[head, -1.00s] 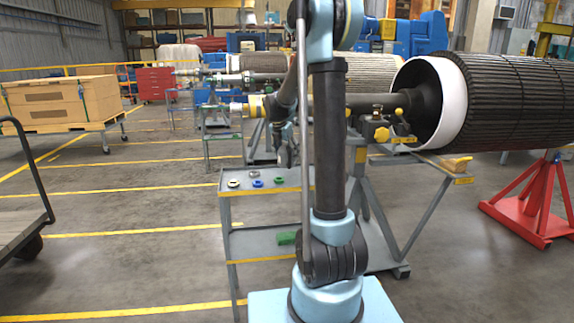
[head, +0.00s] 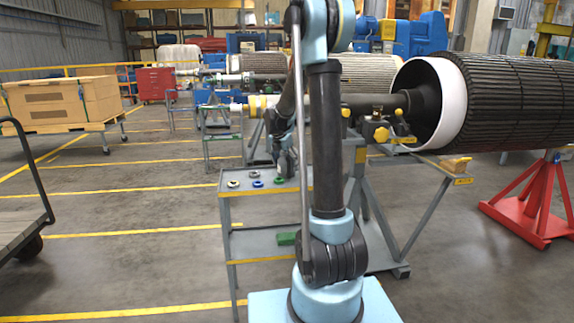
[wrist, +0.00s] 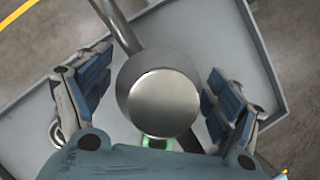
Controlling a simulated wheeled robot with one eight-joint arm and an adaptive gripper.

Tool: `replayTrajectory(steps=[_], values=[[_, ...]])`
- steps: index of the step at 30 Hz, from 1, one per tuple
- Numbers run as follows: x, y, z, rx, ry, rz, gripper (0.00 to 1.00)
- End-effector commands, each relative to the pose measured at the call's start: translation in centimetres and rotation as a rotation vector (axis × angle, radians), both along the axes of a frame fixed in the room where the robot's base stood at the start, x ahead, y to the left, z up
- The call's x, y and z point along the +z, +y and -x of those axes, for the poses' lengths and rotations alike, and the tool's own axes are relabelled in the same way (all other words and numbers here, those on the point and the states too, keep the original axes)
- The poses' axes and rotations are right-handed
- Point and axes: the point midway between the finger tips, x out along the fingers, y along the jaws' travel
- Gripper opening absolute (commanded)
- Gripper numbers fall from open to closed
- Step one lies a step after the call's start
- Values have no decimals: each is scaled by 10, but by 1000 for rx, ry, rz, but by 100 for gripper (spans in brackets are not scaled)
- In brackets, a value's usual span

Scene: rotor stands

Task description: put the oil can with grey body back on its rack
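In the wrist view, a round grey metal body (wrist: 162,103) with a shiny flat top sits between my fingers. A thin grey tube runs from it to the upper left, so it looks like the grey oil can seen from above. My gripper (wrist: 158,75) is open, with one finger on each side and visible gaps to the body. In the head view, my gripper (head: 285,166) is low over the top of the grey stand (head: 240,210), partly behind my arm. I cannot make out the can there. I cannot identify its rack in either view.
Several small rings, including a blue one (head: 257,184) and a green one (head: 279,180), lie on the stand top. A green block (head: 287,238) is on its lower shelf. A large ribbed rotor (head: 500,100) and red support (head: 535,205) stand to the right.

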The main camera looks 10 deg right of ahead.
Motion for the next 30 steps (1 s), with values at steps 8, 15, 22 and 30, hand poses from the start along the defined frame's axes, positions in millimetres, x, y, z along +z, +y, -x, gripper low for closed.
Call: replayTrajectory(steps=[8, 15, 22, 30], values=[[2, 0, 0, 0, 0, 0, 85], [23, 6, 7, 1, 0, 0, 85], [62, 16, 20, -1, 0, 0, 85], [100, 27, 31, -1, 0, 0, 85]])
